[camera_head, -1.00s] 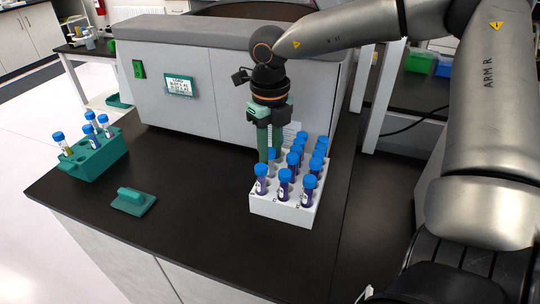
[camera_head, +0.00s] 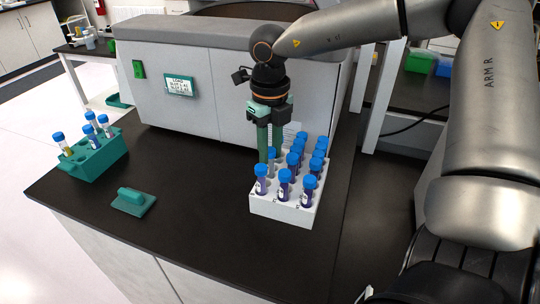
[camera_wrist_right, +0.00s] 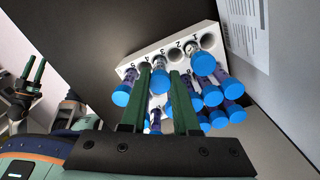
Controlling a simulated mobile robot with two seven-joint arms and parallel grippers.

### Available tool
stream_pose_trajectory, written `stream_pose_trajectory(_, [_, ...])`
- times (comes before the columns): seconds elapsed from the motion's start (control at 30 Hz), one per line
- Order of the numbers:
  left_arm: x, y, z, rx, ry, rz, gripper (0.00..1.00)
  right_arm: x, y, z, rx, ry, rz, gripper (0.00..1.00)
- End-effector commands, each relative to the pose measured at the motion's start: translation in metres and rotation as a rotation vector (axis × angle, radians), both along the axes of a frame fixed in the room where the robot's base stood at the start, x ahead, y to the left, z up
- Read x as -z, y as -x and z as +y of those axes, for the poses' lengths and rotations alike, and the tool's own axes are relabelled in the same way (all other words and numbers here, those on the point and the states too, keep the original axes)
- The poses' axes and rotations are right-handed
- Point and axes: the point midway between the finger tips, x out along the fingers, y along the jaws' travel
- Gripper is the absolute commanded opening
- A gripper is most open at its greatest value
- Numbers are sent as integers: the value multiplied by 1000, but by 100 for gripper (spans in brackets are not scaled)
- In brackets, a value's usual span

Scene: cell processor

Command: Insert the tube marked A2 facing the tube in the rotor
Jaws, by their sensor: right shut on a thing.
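A white rack (camera_head: 284,213) on the black bench holds several blue-capped tubes; it also shows in the right wrist view (camera_wrist_right: 130,64). My right gripper (camera_head: 269,158) points down at the rack's back left. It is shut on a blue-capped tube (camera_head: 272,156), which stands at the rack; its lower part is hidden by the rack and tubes. The fingers also show in the right wrist view (camera_wrist_right: 165,98). The tube's marking cannot be read. My left gripper (camera_wrist_right: 31,70) shows only at the wrist view's left edge, fingers apart and empty. The rotor is not visible.
A large grey machine (camera_head: 205,112) stands behind the rack. A teal rack (camera_head: 92,160) with several tubes is at the left. A teal handled piece (camera_head: 133,203) lies on the bench (camera_head: 200,215).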

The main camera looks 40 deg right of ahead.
Motion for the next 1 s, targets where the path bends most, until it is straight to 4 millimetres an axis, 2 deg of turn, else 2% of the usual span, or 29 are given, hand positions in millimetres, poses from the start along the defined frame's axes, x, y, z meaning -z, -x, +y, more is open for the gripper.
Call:
stream_pose_trajectory(0.47, [-5,0,0,0,0,1,50,-14,0,0,0,0,-2,0])
stream_pose_trajectory(1.0, [-37,0,0,0,0,1,50,-66,0,0,1,0,-1,0])
